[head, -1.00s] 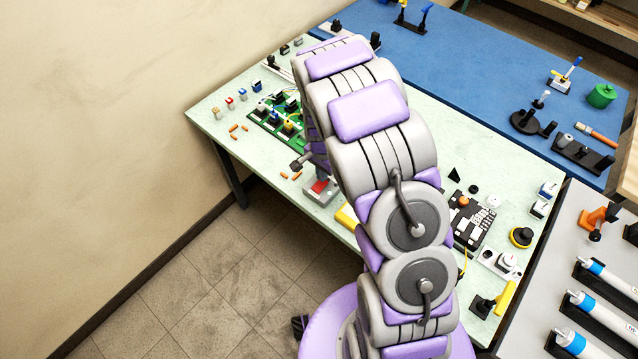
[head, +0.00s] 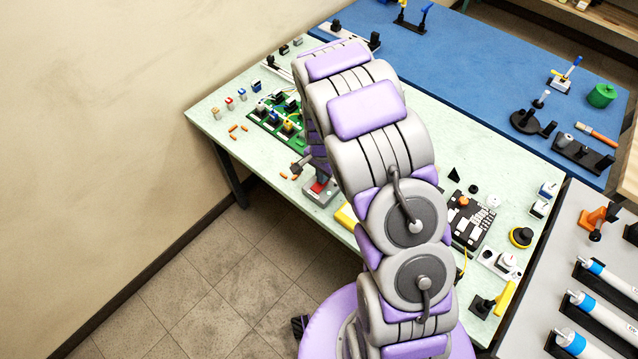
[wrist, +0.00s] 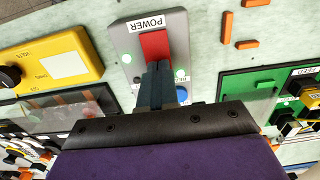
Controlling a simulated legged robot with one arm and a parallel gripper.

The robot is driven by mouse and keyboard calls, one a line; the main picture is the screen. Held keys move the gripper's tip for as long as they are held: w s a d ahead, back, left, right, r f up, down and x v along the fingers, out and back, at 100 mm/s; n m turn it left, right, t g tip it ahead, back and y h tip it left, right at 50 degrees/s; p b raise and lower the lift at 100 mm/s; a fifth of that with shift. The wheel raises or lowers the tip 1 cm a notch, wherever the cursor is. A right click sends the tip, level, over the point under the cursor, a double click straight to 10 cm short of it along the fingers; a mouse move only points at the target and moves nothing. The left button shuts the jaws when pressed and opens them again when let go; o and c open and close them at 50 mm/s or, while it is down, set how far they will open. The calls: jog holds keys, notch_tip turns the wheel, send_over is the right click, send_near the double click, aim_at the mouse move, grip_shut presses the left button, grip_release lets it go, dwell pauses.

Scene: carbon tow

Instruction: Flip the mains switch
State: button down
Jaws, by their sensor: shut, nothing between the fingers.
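The mains switch is a red rocker (wrist: 155,45) in a grey box (wrist: 176,28) labelled POWER. In the head view the grey box (head: 321,199) stands near the front edge of the green bench, beside my arm. My gripper (wrist: 157,68) is shut, with nothing between its dark fingers. In the wrist view its tips overlap the near end of the red rocker; I cannot tell whether they touch it. The fingers hide that end and part of the box. Small green spots show on both sides of the rocker.
A yellow box (wrist: 80,42) with a black knob lies left of the switch in the wrist view. A green board (wrist: 240,100) with components is on the right. Loose orange pieces (wrist: 226,28) lie nearby. The wall (head: 100,120) borders the bench on the left.

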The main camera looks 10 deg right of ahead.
jog(key=shift+f, duration=0.2)
jog(key=shift+r, duration=0.1)
jog(key=shift+r+p, duration=1.45)
jog(key=shift+r, duration=1.95)
jog(key=shift+r, duration=0.1)
jog(key=s+r+n, duration=0.2)
jog(key=s+r, duration=0.4)
jog(key=r, duration=0.4)
jog(key=s+r+n+g, duration=0.1)
jog(key=s+r+n, duration=0.3)
jog(key=s, duration=1)
jog(key=s+r+n, duration=0.4)
jog(key=s+r, duration=0.6)
jog(key=s, duration=0.4)
jog(key=shift+s+n+g, duration=0.15)
jog(key=shift+n+g, duration=0.25)
